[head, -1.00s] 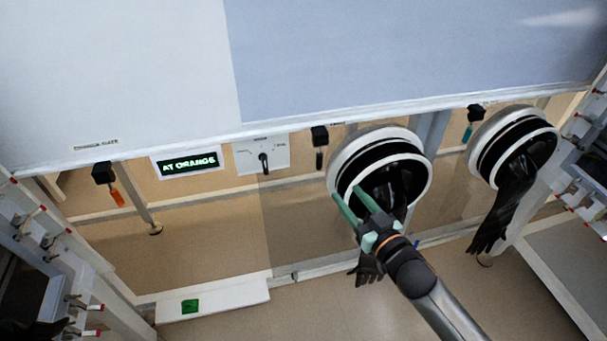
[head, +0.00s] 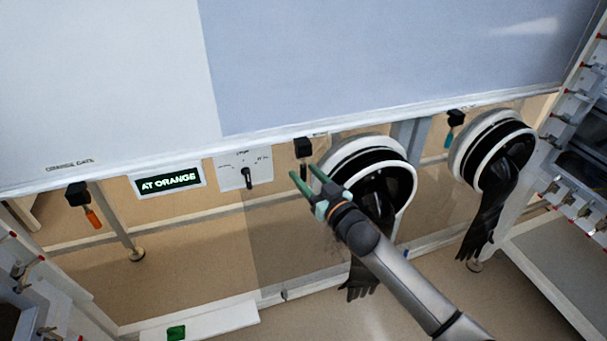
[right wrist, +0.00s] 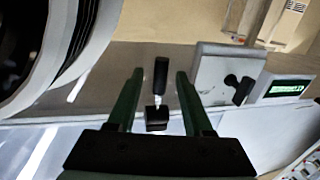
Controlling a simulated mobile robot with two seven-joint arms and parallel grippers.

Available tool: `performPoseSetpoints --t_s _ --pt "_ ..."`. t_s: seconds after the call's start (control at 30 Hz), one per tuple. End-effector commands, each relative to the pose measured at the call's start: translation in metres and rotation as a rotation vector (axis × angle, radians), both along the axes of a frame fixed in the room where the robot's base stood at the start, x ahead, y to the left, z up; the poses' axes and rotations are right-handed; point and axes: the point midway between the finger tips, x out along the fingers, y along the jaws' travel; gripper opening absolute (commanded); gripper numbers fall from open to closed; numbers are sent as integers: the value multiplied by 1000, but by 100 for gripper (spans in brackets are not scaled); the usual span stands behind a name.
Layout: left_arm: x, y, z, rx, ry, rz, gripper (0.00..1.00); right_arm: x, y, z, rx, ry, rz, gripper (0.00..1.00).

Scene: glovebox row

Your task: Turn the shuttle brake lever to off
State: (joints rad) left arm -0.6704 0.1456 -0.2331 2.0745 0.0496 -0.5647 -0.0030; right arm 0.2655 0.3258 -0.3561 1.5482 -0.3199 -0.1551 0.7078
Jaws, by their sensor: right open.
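A lever with a black block mount (head: 303,148) and a dark handle hanging down sits on the rail left of the near glove port; its label is too small to read. It looks like the brake lever. My right gripper (head: 302,171) is open and empty, its green fingers pointing at this handle. In the right wrist view the black handle (right wrist: 161,74) and its mount (right wrist: 157,115) show between the two open fingers (right wrist: 160,76); I cannot tell whether the fingers reach around it. My left gripper is not in view.
A selector plate (head: 262,170) with a black knob and a display (head: 169,180) reading "AT ORANGE" lie to the left. An orange-handled lever (head: 92,218) is farther left, a teal one (head: 450,137) to the right. The glove port (head: 400,205) with its hanging glove is close to my arm.

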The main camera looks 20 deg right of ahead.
Motion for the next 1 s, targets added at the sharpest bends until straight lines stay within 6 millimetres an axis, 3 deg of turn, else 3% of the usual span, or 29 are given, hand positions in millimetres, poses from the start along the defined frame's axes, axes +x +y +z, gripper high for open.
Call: performPoseSetpoints --t_s 0.2,0.5,0.93,1.0 --pt "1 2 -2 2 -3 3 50 14 4 0 0 0 1 51" --pt "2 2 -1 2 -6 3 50 15 4 0 0 0 1 50" --pt "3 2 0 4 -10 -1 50 14 4 0 0 0 1 2" --pt "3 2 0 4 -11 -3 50 14 4 0 0 0 1 0"
